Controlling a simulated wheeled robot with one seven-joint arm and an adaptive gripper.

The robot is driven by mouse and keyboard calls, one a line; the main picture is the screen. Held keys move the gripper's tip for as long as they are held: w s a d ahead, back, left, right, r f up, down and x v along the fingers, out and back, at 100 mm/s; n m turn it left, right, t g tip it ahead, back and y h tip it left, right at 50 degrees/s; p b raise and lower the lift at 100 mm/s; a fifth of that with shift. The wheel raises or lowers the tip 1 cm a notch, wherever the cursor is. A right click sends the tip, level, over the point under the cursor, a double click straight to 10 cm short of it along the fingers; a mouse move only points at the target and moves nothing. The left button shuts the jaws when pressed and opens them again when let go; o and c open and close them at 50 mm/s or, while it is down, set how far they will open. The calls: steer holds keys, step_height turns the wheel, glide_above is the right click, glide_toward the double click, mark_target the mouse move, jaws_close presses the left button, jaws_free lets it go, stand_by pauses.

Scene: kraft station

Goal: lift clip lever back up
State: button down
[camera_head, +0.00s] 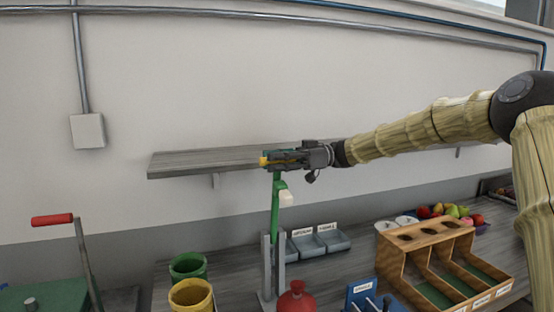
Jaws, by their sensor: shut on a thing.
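The clip lever (275,215) is a green bar standing nearly upright on a grey metal stand (267,265) on the workbench. A pale block (286,199) sits beside its upper part. My gripper (272,160) is at the top of the lever, coming in level from the right, and is shut on it. A yellow tip shows at the left end of the fingers. The fingers hide most of the lever's top end, so the exact grip is hard to see.
A grey wall shelf (190,163) runs just behind my gripper. Around the stand are a green cup (187,266), a yellow cup (190,296), a red rounded object (297,298), grey bins (332,238) and a wooden divider box (440,255). A red-handled lever (52,219) stands at left.

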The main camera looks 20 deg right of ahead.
steer(key=shift+w+f, duration=0.1)
steer(key=shift+w, duration=0.25)
steer(key=c, duration=1.3)
jaws_free()
steer(key=d, duration=1.2)
steer(key=shift+w, duration=0.3)
